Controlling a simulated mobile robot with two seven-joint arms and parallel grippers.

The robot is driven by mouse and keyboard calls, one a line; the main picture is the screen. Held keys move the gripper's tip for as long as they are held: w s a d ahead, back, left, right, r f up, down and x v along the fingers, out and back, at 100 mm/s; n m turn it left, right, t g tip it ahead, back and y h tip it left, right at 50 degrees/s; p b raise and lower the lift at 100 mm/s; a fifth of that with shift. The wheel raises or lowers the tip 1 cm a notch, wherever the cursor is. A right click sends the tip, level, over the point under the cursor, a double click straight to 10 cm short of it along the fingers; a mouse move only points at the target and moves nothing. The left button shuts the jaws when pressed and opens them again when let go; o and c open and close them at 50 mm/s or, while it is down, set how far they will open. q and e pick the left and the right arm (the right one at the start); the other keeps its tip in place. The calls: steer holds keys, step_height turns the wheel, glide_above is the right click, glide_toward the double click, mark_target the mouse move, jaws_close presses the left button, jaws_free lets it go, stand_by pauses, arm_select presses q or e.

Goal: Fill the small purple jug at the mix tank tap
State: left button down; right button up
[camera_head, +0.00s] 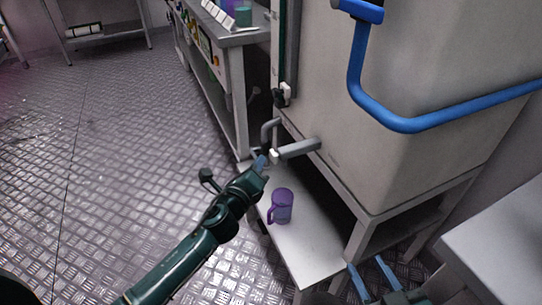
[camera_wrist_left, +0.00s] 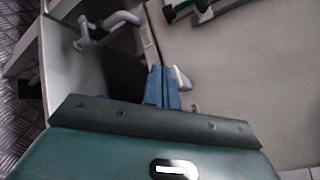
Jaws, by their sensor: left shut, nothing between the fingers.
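The small purple jug (camera_head: 283,204) stands upright on a low white bench in front of the mix tank (camera_head: 400,150). Its handle points left and forward; I cannot tell what is inside. The grey tap (camera_head: 299,149) sticks out low from the tank, behind the jug, with a pale end. My left gripper (camera_head: 262,161) is shut and empty, just left of that pale end. In the left wrist view its blue fingers (camera_wrist_left: 162,72) lie together beside a pale tip; contact is unclear. My right gripper (camera_head: 371,274) is open and empty at the lower right, apart from the jug.
The low white bench (camera_head: 309,252) has bare room in front of the jug. A blue pipe rail (camera_head: 405,124) runs along the tank. A grey bent pipe (camera_head: 267,128) is near the tap. A rack (camera_head: 230,90) stands behind, and a pale table (camera_head: 505,240) at right.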

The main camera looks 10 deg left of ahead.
arm_select(q)
steer(key=s+a, duration=0.2)
steer(key=a+p, duration=0.1)
steer(key=a, duration=0.1)
steer(key=shift+s+a, duration=0.1)
steer(key=shift+s, duration=0.3)
stand_by(0.4)
